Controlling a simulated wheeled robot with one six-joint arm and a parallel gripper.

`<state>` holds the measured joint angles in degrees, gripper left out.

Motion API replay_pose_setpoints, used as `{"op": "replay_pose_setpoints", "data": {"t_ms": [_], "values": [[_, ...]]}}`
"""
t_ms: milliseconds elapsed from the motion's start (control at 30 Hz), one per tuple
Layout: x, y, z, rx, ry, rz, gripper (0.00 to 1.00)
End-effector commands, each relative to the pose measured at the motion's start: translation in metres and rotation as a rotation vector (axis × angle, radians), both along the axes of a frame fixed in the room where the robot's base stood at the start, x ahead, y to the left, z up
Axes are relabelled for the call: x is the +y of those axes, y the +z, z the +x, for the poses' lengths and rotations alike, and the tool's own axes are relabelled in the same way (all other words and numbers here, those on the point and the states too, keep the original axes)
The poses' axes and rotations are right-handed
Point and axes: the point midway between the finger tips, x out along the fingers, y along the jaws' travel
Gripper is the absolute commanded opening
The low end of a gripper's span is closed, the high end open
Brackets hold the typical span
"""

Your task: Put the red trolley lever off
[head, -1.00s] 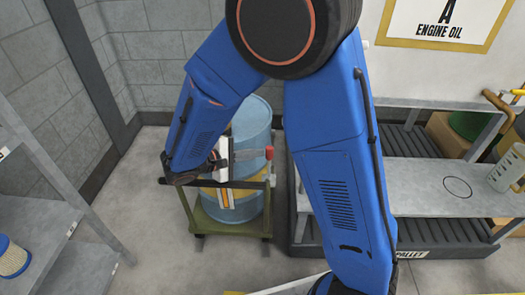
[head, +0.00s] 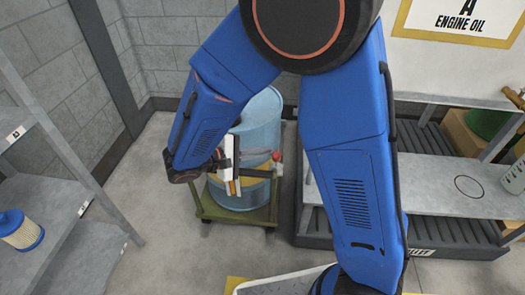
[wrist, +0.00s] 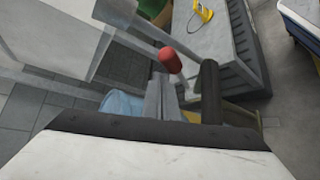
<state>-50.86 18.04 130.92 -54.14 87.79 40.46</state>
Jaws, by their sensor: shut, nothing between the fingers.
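The red lever knob (head: 277,156) stands at the right end of the trolley's dark handle bar, beside the blue drum. In the wrist view the red knob (wrist: 170,60) sits just beyond the fingertips on a thin grey stem. My gripper (head: 262,154) is shut and empty, its grey fingers pointing right at the knob from the left. In the wrist view my gripper (wrist: 163,95) lies just below the knob; I cannot tell whether they touch. The green trolley (head: 238,212) carries the drum (head: 262,115). My palm and forearm hide part of the handle.
A grey metal bench (head: 440,185) with a dark pallet base stands right of the trolley. A grey shelf (head: 50,200) with a blue-capped filter (head: 20,230) stands at left. A block wall (head: 170,50) is behind. Some bare floor shows around the trolley's front.

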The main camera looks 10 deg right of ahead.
Motion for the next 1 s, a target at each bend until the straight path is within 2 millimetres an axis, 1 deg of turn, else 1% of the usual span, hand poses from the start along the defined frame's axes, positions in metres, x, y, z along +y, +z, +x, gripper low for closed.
{"op": "replay_pose_setpoints", "data": {"t_ms": [167,467,567,667,767,1000], "values": [[0.002,0.003,-0.005,-0.001,0.001,0.001,0.0],[0.002,0.003,-0.005,-0.001,0.0,0.002,0.0],[0.005,0.004,-0.006,-0.001,0.0,0.002,0.0],[0.014,0.007,-0.009,-0.002,0.001,0.002,0.0],[0.028,0.012,-0.014,-0.001,0.003,0.002,0.0],[0.071,0.029,-0.029,-0.001,0.003,0.002,0.0]]}}
